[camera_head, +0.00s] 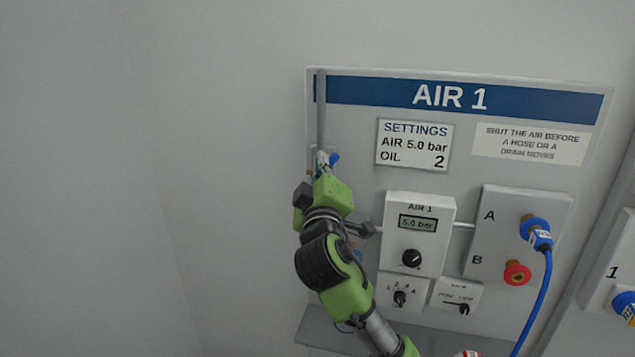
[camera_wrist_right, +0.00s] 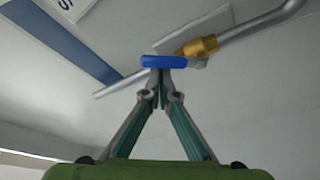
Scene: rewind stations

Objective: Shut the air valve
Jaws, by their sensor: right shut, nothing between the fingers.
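The air valve shows as a blue lever handle (camera_head: 334,158) beside the vertical grey pipe at the panel's left edge. In the wrist view the blue handle (camera_wrist_right: 163,62) lies close to a brass valve body (camera_wrist_right: 197,46) on the grey pipe. My right gripper (camera_head: 322,162) is at the valve and hides much of it in the head view. In the wrist view the right gripper (camera_wrist_right: 163,80) has its fingertips together, right at the blue handle, with nothing between them. I cannot tell whether they touch it. My left gripper is not in view.
The AIR 1 panel (camera_head: 345,180) carries a regulator box (camera_head: 428,210) reading 5.0 bar, with selector boxes below. On the right plate, a blue hose connector (camera_head: 535,230) sits at A and a red cap (camera_head: 517,273) at B. A grey ledge (camera_head: 318,328) runs underneath. The wall at left is clear.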

